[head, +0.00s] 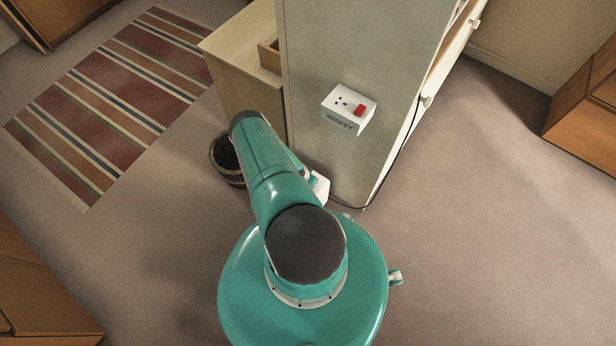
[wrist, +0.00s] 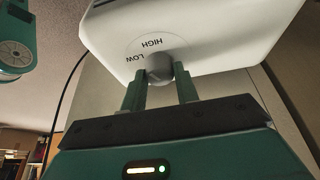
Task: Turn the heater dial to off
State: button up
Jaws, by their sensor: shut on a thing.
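The heater dial (wrist: 158,68) is a small grey knob on the face of a white heater box (wrist: 225,30) in the wrist view. The words HIGH and LOW show on a pale disc around it, upside down in the picture; no off mark can be read. My gripper (wrist: 163,78) is shut on the dial, with one green finger at each side. In the head view, a small part of a white box (head: 319,188) shows beside my arm; my arm hides the dial and the gripper there.
A white socket box (head: 348,108) with a red switch is on the pale cabinet side (head: 310,60). A black cable (head: 385,175) runs down its edge. A dark basket (head: 226,160) stands left of my arm. A striped rug (head: 120,95) lies at the left. Carpet is clear at the right.

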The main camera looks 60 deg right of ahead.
jog(key=n+t, duration=0.1)
jog(key=n, duration=0.2)
jog(key=n+t, duration=0.1)
jog(key=n, duration=0.2)
jog(key=shift+s+n+t, duration=0.2)
jog(key=shift+n+t, duration=0.1)
jog(key=n+t, duration=0.1)
jog(key=n, duration=0.2)
jog(key=n+y, duration=0.1)
jog(key=n, duration=0.2)
jog(key=shift+s+d+t+y, duration=0.1)
jog(key=shift+t+y, duration=0.2)
jog(key=shift+t, duration=0.1)
jog(key=o, duration=1)
jog(key=shift+c, duration=0.2)
jog(key=v, duration=1.3)
jog(key=shift+s+r, duration=0.2)
jog(key=shift+r, duration=0.15)
